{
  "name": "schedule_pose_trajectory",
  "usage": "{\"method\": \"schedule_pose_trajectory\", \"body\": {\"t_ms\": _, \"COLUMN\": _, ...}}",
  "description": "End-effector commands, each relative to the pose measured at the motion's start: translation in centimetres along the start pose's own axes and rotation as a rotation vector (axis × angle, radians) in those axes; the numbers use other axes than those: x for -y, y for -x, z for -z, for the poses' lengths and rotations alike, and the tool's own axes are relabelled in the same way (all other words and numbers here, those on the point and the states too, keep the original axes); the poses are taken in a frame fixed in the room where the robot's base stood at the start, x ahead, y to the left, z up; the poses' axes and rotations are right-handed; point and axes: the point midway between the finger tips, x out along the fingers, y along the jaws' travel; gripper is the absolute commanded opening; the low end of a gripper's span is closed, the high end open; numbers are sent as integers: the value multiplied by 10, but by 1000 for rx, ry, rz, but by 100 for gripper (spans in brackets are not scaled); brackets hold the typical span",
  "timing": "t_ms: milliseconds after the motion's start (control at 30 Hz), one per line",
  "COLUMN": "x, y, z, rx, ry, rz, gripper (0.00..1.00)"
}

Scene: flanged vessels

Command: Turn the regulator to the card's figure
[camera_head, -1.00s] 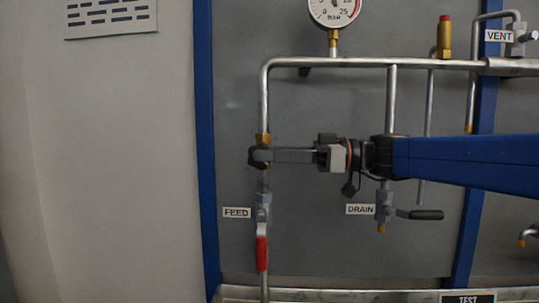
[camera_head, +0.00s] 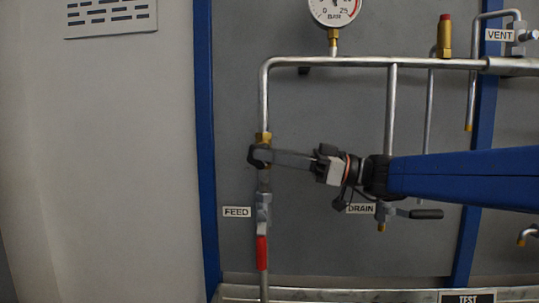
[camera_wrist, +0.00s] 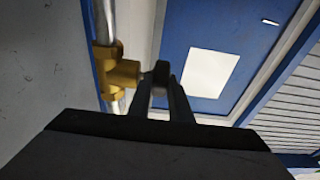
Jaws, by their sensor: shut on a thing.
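The regulator has a brass body (camera_head: 263,137) on the left vertical pipe, with a dark knob (camera_head: 257,156) at its front. My gripper (camera_head: 263,157) is shut on this knob, reaching in from the right. In the wrist view the brass body (camera_wrist: 122,73) is left of my fingers (camera_wrist: 160,85), and the dark knob between them is hard to make out. A round pressure gauge (camera_head: 335,12) marked BAR stands on the top pipe; its upper part is cut off and its needle is unclear. A dark TEST plate (camera_head: 467,299) is cut off at the bottom edge; no figure on it shows.
Below the regulator is the FEED valve with a red lever (camera_head: 262,252) pointing down. The DRAIN valve's black lever (camera_head: 426,214) lies below my arm. A brass relief valve (camera_head: 444,38) and the VENT valve (camera_head: 516,38) are at upper right. A blue post (camera_head: 205,150) stands left.

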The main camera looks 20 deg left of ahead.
Motion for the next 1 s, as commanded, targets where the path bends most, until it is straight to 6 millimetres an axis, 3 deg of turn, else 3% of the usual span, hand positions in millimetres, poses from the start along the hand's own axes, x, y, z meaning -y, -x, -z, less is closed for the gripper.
{"method": "schedule_pose_trajectory", "body": {"t_ms": 367, "x": 0, "y": 0, "z": 0, "rx": -23, "ry": 1, "rz": -1, "gripper": 0}}
{"method": "schedule_pose_trajectory", "body": {"t_ms": 400, "x": 0, "y": 0, "z": 0, "rx": -22, "ry": 1, "rz": -1, "gripper": 25}}
{"method": "schedule_pose_trajectory", "body": {"t_ms": 767, "x": 0, "y": 3, "z": 0, "rx": -22, "ry": 1, "rz": -1, "gripper": 26}}
{"method": "schedule_pose_trajectory", "body": {"t_ms": 1000, "x": -1, "y": 30, "z": -1, "rx": -21, "ry": 1, "rz": -4, "gripper": 26}}
